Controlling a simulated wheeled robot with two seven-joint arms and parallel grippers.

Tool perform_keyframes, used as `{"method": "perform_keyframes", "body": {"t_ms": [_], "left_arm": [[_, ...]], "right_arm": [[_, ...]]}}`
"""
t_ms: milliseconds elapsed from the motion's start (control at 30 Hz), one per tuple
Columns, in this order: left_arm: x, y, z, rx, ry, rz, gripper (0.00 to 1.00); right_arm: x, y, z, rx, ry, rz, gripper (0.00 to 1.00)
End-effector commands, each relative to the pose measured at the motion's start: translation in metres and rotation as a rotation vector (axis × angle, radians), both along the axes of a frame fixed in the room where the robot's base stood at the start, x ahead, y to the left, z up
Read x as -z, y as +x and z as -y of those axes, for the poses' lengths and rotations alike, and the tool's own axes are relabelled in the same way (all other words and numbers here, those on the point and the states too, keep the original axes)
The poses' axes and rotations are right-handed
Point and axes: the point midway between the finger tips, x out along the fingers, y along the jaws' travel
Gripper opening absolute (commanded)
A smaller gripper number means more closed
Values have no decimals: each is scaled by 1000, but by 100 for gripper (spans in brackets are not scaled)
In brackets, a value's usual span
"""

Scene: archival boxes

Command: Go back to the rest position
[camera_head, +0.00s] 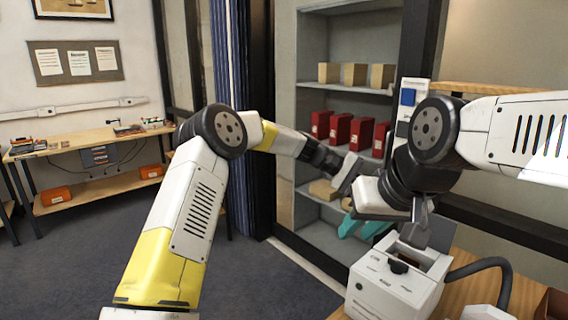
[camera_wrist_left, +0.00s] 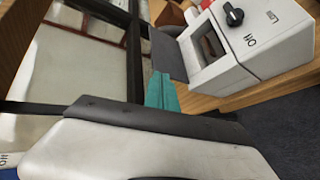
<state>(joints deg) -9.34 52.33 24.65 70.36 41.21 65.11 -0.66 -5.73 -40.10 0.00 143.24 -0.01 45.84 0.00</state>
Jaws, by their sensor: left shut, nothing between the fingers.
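My left arm comes in from the left in the head view and reaches toward the shelf side. My left gripper (camera_head: 346,174) is small there, shut and empty, in front of the lower shelves. My right arm comes in from the right, bent at the elbow. The two hands look close together. In the left wrist view a white and dark part of my own body fills the foreground.
The machine stands on a wooden table (camera_head: 480,268) with a dark hose (camera_head: 490,264). A workbench (camera_head: 95,140) is far left. The carpet (camera_head: 75,270) at left is clear.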

Motion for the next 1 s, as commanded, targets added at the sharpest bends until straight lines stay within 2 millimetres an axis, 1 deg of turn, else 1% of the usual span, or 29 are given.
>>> {"method": "perform_keyframes", "body": {"t_ms": [33,100,267,467,500,667,700,767,800,867,900,1000], "left_arm": [[-12,-6,-15,-4,43,47,0],[-23,-14,-35,-9,101,104,0],[-45,-34,-85,-33,229,230,0],[-68,-63,-155,-80,380,374,0],[-73,-69,-169,-92,407,401,0],[-86,-100,-226,-144,515,503,0],[-89,-108,-241,-158,541,528,0],[-92,-121,-262,-180,578,562,0],[-94,-130,-276,-196,601,584,0],[-96,-145,-296,-217,635,615,0],[-96,-154,-309,-233,656,635,0],[-95,-180,-341,-271,707,685,0]], "right_arm": [[0,0,0,0,0,0,31],[0,0,0,0,0,0,31],[0,0,0,0,0,0,31],[0,0,0,0,0,0,31],[0,0,0,0,0,0,31],[0,0,0,0,0,0,31],[0,0,0,0,0,0,31],[0,0,0,0,0,0,31],[0,0,0,0,0,0,31],[0,0,0,0,0,0,31],[0,0,0,0,0,0,31],[0,0,0,0,0,0,31]]}}
